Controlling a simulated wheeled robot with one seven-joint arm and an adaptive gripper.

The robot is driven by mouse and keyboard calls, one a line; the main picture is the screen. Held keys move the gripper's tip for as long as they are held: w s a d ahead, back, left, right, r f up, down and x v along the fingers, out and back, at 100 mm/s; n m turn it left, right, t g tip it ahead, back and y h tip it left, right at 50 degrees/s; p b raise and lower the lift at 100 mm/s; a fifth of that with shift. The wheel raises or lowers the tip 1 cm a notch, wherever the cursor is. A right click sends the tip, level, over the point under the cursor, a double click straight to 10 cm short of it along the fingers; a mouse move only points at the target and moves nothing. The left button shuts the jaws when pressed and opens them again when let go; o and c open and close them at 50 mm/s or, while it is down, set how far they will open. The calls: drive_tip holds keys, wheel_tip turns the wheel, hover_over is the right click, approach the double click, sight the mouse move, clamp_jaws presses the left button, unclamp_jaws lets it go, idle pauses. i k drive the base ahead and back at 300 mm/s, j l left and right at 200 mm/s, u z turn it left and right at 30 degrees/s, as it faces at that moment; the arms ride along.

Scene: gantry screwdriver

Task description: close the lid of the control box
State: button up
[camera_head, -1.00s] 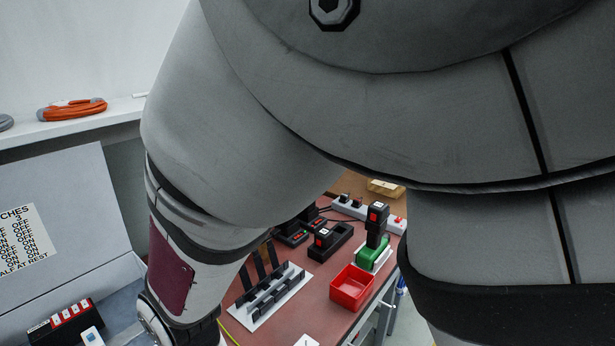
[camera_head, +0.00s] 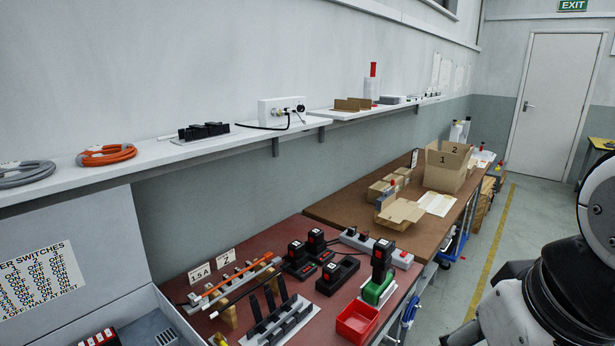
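The control box stands at the lower left, partly cut off by the frame. Its lid (camera_head: 75,255) is raised, with its inner face and a printed switch label (camera_head: 42,283) toward me. The open box body (camera_head: 172,318) shows below it, with a grey interior and a red-and-black switch block (camera_head: 100,339) at the bottom edge. Part of my arm shows at the right edge, apart from the box. My gripper is not in view.
A red-topped bench (camera_head: 337,292) right of the box holds black tools, a rack (camera_head: 280,322), a green tool holder (camera_head: 377,290) and a red bin (camera_head: 357,318). A wall shelf (camera_head: 165,152) runs above the lid, carrying orange cable (camera_head: 107,155). Open floor lies at right.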

sight(60, 263)
drive_tip(key=u, duration=1.6)
drive_tip(key=i+j, duration=0.1)
drive_tip(key=j, duration=0.4)
drive_tip(key=i+j, duration=0.1)
drive_tip(key=j, duration=0.35)
drive_tip(key=i+j, duration=0.1)
drive_tip(key=j, duration=0.4)
